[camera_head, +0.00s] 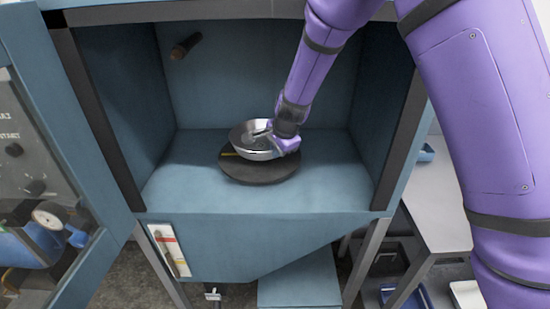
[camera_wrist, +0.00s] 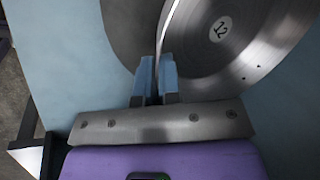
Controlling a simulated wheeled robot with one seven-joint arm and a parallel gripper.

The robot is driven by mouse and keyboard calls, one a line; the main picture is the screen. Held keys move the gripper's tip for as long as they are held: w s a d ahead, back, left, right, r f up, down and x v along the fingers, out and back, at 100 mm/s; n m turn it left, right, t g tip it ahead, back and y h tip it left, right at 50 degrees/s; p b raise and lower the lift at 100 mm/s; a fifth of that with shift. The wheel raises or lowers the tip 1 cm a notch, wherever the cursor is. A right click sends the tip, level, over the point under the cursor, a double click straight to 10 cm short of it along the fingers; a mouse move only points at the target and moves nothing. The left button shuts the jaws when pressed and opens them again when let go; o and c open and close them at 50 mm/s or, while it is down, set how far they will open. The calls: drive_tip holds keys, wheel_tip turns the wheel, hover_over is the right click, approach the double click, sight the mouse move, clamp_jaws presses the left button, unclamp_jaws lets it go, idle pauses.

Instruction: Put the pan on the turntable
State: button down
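A round metal pan (camera_head: 241,136) is over the dark round turntable (camera_head: 256,173) inside the blue cabinet. The turntable's front and left edge show beneath the pan; whether the pan rests on it or hangs just above it I cannot tell. My gripper (camera_head: 278,143) is at the pan's right side. In the wrist view the two blue fingers (camera_wrist: 156,80) are close together with the pan's rim between them. The pan's shiny inside (camera_wrist: 205,50) bears a white label reading 12. The dark turntable (camera_wrist: 125,35) shows to the left of the rim.
The cabinet's side walls (camera_head: 120,110) stand left and right of my arm. A dark knob (camera_head: 185,46) sticks out of the back wall. An open door with a gauge (camera_head: 48,216) is at left. The cabinet floor (camera_head: 180,185) around the turntable is clear.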

drive_tip(key=shift+w+a, duration=0.25)
drive_tip(key=shift+w, duration=0.15)
drive_tip(key=shift+w+f, duration=0.15)
drive_tip(key=shift+f, duration=1.6)
drive_tip(key=shift+f, duration=0.15)
drive_tip(key=c, duration=1.3)
unclamp_jaws()
drive_tip(key=v, duration=1.2)
